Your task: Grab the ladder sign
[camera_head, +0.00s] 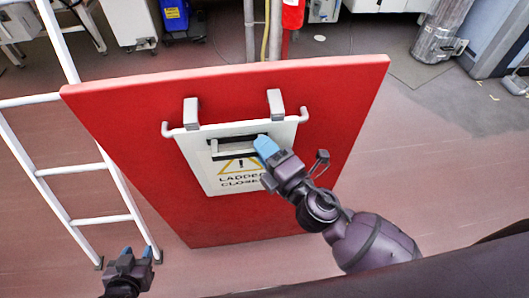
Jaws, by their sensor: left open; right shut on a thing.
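The ladder sign (210,177) is a white plate with a yellow warning triangle and the words "LADDER CLOSED". It hangs by its top bar on two grey hooks (275,103) on a red panel (338,97). My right gripper (262,146) has blue fingertips and is shut on the sign at its upper slot; the arm hides the sign's lower right part. My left gripper (138,253) is open and empty at the lower left, apart from the sign and near the foot of a white ladder.
The white ladder (73,168) stands left of the red panel. Behind the panel are a red post (292,14), a blue bin (174,20) and white cabinets (129,22). A metal cylinder (437,40) stands at the back right. The floor right of the panel is clear.

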